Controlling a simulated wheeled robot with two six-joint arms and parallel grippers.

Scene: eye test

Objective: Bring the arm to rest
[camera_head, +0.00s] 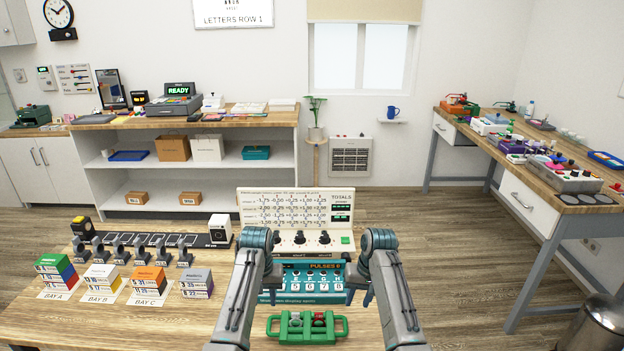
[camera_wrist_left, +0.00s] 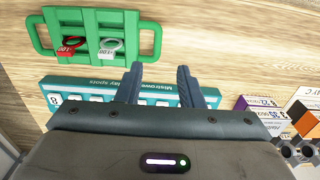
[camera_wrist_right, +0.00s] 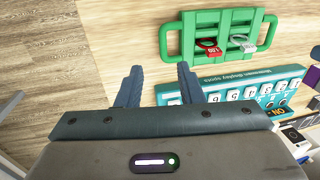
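My left gripper (camera_wrist_left: 158,84) is open and empty, its two dark blue fingers apart over the teal keyed panel. A green two-handled tray (camera_head: 307,338) lies in front of that panel, between my arms. It holds a red ring tag (camera_wrist_right: 208,44) and a grey-white ring tag (camera_wrist_right: 243,43).
A white totals board (camera_head: 295,207) with knobs stands behind the teal panel. Stacked bay blocks (camera_head: 150,283) and a row of dark stands (camera_head: 140,250) occupy the table's left. Behind are a shelf unit (camera_head: 220,182) and, at right, a long bench (camera_head: 545,192). Floor between is clear.

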